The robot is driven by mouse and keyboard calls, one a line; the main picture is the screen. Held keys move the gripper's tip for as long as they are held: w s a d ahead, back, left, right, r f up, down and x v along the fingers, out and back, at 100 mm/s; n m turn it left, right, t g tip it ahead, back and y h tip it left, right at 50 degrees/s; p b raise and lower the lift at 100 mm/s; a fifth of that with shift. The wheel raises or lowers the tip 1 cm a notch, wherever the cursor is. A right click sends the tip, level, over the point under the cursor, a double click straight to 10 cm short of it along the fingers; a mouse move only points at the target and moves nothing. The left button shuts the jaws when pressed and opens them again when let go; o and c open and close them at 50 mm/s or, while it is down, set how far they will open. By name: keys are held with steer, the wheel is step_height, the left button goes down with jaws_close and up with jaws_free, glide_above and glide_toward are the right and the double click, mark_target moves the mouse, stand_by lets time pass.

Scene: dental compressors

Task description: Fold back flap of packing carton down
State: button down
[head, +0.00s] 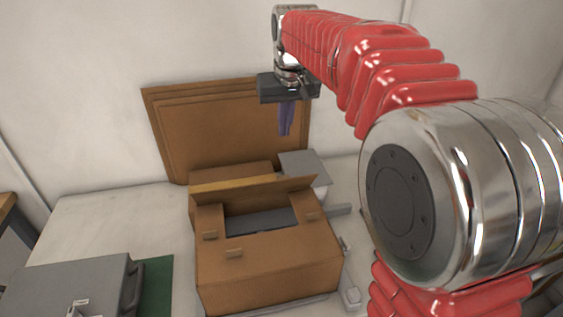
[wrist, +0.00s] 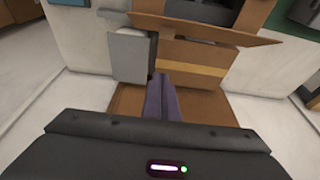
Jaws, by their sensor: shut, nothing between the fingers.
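The packing carton (head: 268,270) stands on the pale bench in the head view, its top partly open with a dark grey thing (head: 262,220) inside. Its back flap (head: 255,189) stands up at a slant along the far side of the opening. In the wrist view the flap (wrist: 205,30) shows as a long brown strip near the top. My gripper (head: 286,133) hangs behind and above the carton, purple fingers pointing down, shut and empty. In the wrist view its fingers (wrist: 162,98) are together, apart from the flap in the picture.
Flat cardboard sheets (head: 220,130) lean on the wall behind. A brown surface with a yellow strip (head: 232,179) lies just behind the flap. A grey-topped unit (head: 304,166) stands beside it at right. A grey case (head: 70,285) sits at front left on a green mat (head: 157,288).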

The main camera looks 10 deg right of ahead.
stand_by(0.3)
steer(key=shift+s+f, duration=0.15)
steer(key=shift+f, duration=5.65)
steer(key=shift+a, duration=0.15)
steer(key=shift+d, duration=0.2)
